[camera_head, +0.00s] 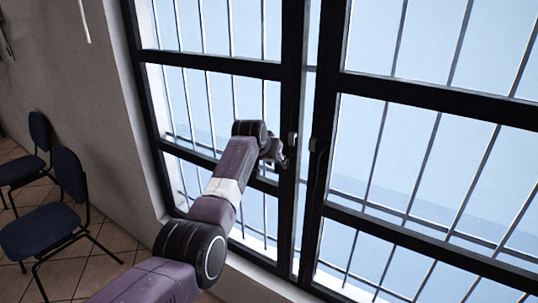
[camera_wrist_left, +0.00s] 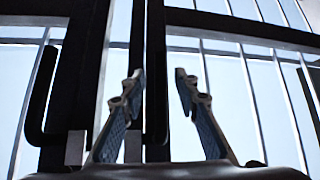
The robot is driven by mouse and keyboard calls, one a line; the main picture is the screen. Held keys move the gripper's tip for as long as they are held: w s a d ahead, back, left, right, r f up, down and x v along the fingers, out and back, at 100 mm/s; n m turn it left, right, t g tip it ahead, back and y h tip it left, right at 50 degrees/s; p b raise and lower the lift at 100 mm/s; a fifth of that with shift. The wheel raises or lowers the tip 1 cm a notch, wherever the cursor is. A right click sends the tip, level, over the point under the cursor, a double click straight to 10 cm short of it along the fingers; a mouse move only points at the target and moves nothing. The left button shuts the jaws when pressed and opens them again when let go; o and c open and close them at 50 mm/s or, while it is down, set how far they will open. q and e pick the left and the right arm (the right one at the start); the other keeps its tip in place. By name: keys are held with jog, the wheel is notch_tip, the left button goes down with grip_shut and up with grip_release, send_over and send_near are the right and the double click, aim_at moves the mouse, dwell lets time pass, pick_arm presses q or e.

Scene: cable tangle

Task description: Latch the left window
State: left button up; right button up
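The left window (camera_head: 215,63) has a black frame and stands left of centre in the head view. A small grey latch handle (camera_head: 292,139) sits on its right-hand upright. My left gripper (camera_head: 284,160) is just below and left of this handle, close to the frame. In the left wrist view, the fingers of my left gripper (camera_wrist_left: 159,78) are spread apart. A dark upright bar (camera_wrist_left: 157,60) shows between and beyond them; I cannot tell whether they touch it. A black hooked handle (camera_wrist_left: 40,100) shows to the left of the fingers. My right gripper is not in view.
The right window (camera_head: 440,98) stands beside it, with a dark handle (camera_head: 316,146) on its near upright. Bars run outside the glass. Two blue chairs, one nearer (camera_head: 45,232) and one farther (camera_head: 38,131), stand at the left on the tiled floor (camera_head: 110,240).

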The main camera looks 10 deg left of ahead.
pick_arm(q)
jog(key=v, duration=1)
jog(key=shift+s+d, duration=0.1)
jog(key=shift+s, duration=0.05)
